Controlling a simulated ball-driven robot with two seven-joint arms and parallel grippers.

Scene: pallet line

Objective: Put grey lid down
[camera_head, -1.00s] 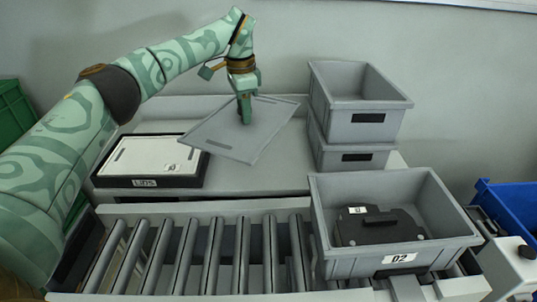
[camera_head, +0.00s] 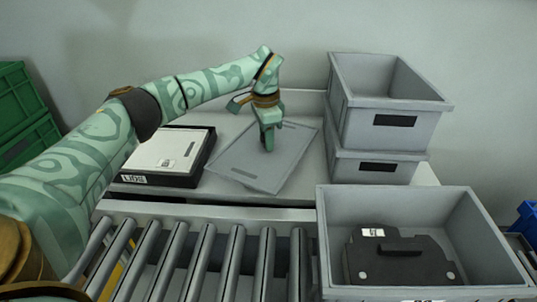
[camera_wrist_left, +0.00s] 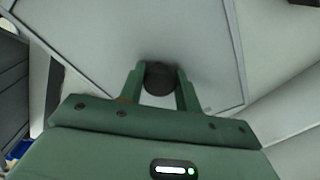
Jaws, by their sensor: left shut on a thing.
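The grey lid (camera_head: 243,164) is a flat, thin square panel with a raised rim. It is over the light grey table behind the roller conveyor, between the lids tray and the stacked grey crates. It looks nearly level and very low; I cannot tell if it touches the table. My left gripper (camera_head: 268,146) points down at the lid's middle. In the left wrist view the gripper (camera_wrist_left: 160,82) is shut on a round black knob (camera_wrist_left: 159,78) on the lid (camera_wrist_left: 120,35). My right gripper is not in view.
A black tray (camera_head: 160,181) labelled LIDS holds a pale lid (camera_head: 168,150) at left. Two grey crates (camera_head: 390,95) stand stacked at right. A grey crate (camera_head: 335,210) with a dark case (camera_head: 400,258) inside stands on the conveyor (camera_head: 205,262). Green crates (camera_head: 30,115) are far left.

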